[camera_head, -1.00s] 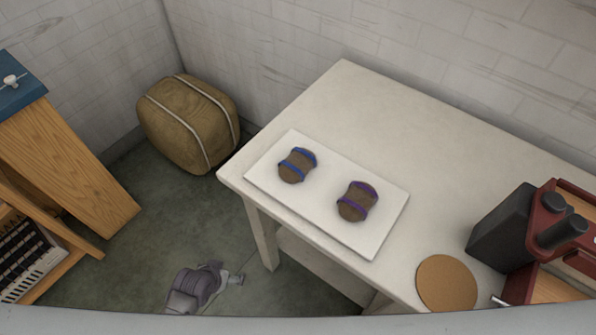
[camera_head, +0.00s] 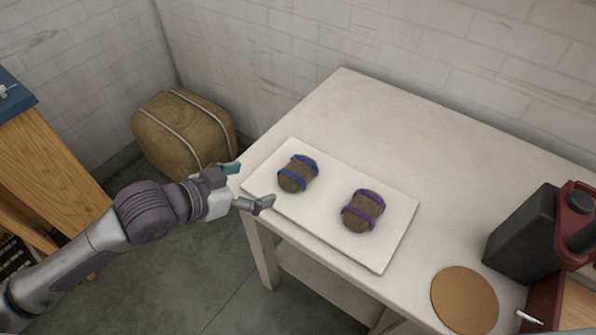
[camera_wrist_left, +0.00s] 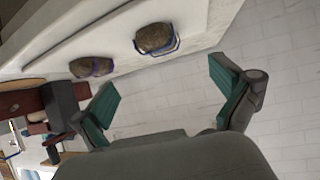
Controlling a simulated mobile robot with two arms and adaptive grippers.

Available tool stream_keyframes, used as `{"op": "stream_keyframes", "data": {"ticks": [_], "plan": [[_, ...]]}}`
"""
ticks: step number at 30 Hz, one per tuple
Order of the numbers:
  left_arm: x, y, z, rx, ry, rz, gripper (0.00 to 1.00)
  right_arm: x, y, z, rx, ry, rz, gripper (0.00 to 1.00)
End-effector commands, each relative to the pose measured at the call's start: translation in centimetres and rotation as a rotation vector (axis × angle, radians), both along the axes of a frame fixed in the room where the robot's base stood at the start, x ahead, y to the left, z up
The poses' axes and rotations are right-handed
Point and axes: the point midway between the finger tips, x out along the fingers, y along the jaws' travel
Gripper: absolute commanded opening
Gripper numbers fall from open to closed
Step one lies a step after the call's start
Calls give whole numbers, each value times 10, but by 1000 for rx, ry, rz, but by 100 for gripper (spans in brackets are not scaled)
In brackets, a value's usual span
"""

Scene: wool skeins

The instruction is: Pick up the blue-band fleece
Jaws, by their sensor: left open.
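The blue-band fleece (camera_head: 297,174) is a brown bundle with two blue bands, lying on a white board (camera_head: 395,245) on the table. A similar brown bundle with purple bands (camera_head: 362,211) lies to its right on the same board. My left gripper (camera_head: 250,186) is open and empty at the table's left corner, left of the blue-band fleece and apart from it. In the left wrist view, the blue-band fleece (camera_wrist_left: 155,38) shows beyond the open fingers (camera_wrist_left: 170,90), above the gap between them. The purple-band bundle (camera_wrist_left: 92,67) is left of it there. My right gripper is not in view.
The pale table (camera_head: 400,115) has free room behind the board. A round cork mat (camera_head: 464,299) and a black and red device (camera_head: 530,235) stand at the right. A strapped bale (camera_head: 186,130) sits on the floor by the wall.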

Motion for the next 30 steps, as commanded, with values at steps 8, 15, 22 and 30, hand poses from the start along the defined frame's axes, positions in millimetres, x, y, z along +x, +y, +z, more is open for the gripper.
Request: {"op": "stream_keyframes", "data": {"ticks": [8,15,22,30], "plan": [[22,-23,-9,-14,-2,-13,100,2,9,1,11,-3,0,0],[47,-48,-31,-11,-3,-11,100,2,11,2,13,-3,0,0],[57,-60,-37,-11,-3,-11,100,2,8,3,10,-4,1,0],[81,-85,-53,-10,-3,-11,100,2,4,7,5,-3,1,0]]}}
